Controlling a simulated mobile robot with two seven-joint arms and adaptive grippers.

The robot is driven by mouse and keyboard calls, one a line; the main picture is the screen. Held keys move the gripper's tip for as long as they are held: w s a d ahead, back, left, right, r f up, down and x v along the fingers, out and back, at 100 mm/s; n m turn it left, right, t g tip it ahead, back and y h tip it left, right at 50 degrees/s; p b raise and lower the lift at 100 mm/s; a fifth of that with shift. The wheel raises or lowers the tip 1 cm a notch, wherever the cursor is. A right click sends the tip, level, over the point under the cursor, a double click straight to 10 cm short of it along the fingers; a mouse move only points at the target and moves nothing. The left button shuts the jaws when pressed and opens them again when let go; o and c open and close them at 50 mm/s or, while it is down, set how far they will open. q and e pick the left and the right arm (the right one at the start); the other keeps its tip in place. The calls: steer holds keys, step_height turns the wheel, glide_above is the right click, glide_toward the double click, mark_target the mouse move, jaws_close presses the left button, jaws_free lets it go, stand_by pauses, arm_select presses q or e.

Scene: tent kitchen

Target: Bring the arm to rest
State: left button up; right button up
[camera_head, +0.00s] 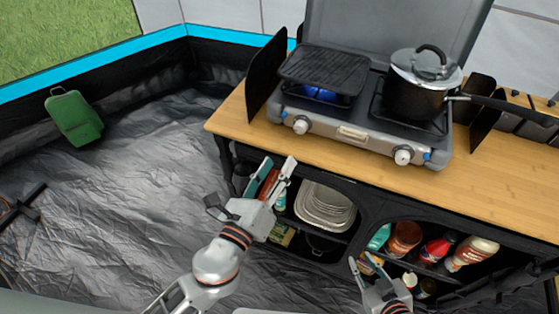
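My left gripper (278,163) is in front of the left part of the shelf unit under the counter. Its two fingers point up and stand apart, with no object clearly held between them. A reddish item on the shelf shows behind the fingers. My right gripper (362,258) is at the bottom of the view, in front of the lower shelves. Its fingers are spread, and I see nothing held in them. Most of the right arm is out of view.
A wooden counter (510,185) carries a camping stove (350,133) with a lit blue flame under a grill plate (325,70) and a lidded black pot (412,98). Bowls (325,207) and bottles (404,238) fill the shelves below. A green case (74,118) lies left; floor between is clear.

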stand_by(0.4)
arm_select(q)
steer(key=s+a+f+n+g+y, duration=0.1)
steer(key=s+a+f+n, duration=0.3)
steer(key=f+n, duration=0.4)
steer(key=s+a+f+n+g+y, duration=0.1)
steer(key=s+a+f+n+g, duration=0.2)
steer(key=a+f+n, duration=0.3)
steer(key=s+a+f+n+g+y, duration=0.1)
steer(key=s+a+f+n, duration=0.4)
steer(key=f+n, duration=0.5)
steer(key=n+g, duration=0.1)
steer(key=n, duration=0.4)
steer(key=shift+s+a+f, duration=0.15)
steer(key=shift+s+a, duration=0.1)
steer(key=shift+a, duration=0.05)
